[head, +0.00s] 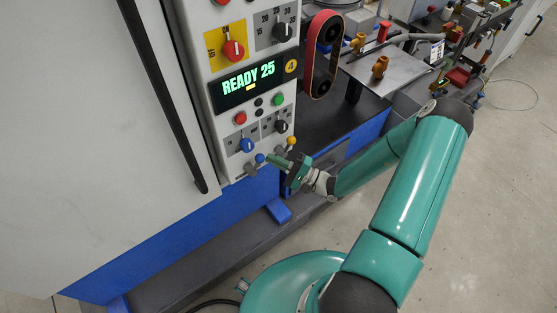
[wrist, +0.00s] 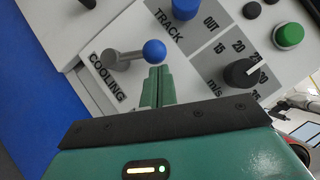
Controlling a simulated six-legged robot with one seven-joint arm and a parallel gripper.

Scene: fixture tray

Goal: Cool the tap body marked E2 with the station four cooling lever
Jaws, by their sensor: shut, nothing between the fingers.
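The cooling lever (wrist: 128,56) is a metal stem with a blue ball knob (wrist: 154,50), beside the label COOLING in the wrist view. In the head view its blue knob (head: 260,158) is at the bottom of the control panel. My gripper (wrist: 158,72) is shut and empty, its green fingertips right at the blue knob; I cannot tell if they touch it. It also shows in the head view (head: 270,158).
The panel display (head: 248,84) reads READY 25 beside a yellow 4. A yellow-knobbed lever (head: 291,140) is close to my gripper's right. A blue dial (wrist: 185,8), black dial (wrist: 241,73) and green button (wrist: 288,35) are nearby. A belt sander (head: 322,55) stands right of the panel.

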